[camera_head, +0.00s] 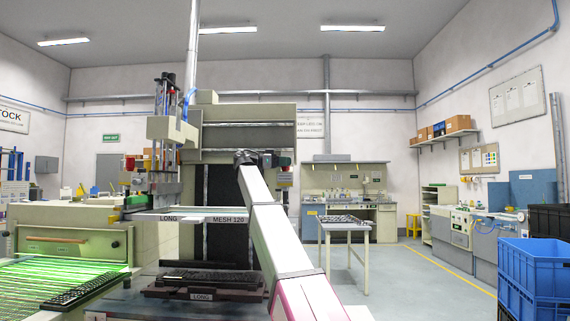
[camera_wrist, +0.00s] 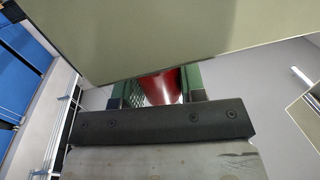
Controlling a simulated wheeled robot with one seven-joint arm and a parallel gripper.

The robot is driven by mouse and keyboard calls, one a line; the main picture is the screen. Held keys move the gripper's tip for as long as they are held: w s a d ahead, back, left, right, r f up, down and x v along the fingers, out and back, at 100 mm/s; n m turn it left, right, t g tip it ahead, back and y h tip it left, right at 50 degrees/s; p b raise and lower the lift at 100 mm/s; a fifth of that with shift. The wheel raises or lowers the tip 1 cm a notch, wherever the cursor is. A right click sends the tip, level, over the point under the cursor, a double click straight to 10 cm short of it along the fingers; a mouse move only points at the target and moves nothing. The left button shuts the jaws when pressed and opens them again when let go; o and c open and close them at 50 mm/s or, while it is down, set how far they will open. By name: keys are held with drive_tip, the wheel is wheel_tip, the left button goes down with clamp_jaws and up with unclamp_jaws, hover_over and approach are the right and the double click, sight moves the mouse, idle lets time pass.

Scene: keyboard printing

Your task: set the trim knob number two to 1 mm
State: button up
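In the wrist view, a red rounded part (camera_wrist: 162,86), which looks like a knob, shows between the two green fingers of my gripper (camera_wrist: 160,90). It fills most of the gap, but I cannot tell whether both fingers press on it. A pale panel (camera_wrist: 150,35) hides the fingertips and the far end of the red part. In the head view, my gripper (camera_head: 268,159) is small and partly hidden by my arm, beside the right side of the printing machine (camera_head: 246,112). A red spot (camera_head: 284,161) shows there. No number or scale is readable on it.
The printing machine's screen frame (camera_head: 185,215), labelled LONG and MESH 120, is left of my arm. A dark keyboard (camera_head: 210,276) lies below it. A small table (camera_head: 345,227) stands behind on the right. Blue crates (camera_head: 530,268) are stacked at far right. Open floor lies between.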

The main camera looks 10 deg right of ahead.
drive_tip(key=shift+n+t, duration=0.3)
drive_tip(key=shift+t, duration=0.2)
drive_tip(key=shift+s+f+n+t, duration=0.15)
drive_tip(key=shift+n+t, duration=0.45)
drive_tip(key=shift+t, duration=0.4)
drive_tip(key=n+t, duration=0.1)
drive_tip(key=t, duration=0.1)
drive_tip(key=n+t+y, duration=0.1)
drive_tip(key=n+t, duration=0.1)
drive_tip(key=t, duration=0.1)
drive_tip(key=shift+y, duration=0.3)
drive_tip(key=n+t+y, duration=0.5)
drive_tip(key=n+t, duration=0.1)
drive_tip(key=shift+t+y, duration=0.3)
drive_tip(key=shift+t, duration=0.1)
drive_tip(key=o, duration=0.9)
drive_tip(key=v, duration=1)
drive_tip(key=shift+s+a, duration=0.15)
drive_tip(key=shift+s, duration=0.15)
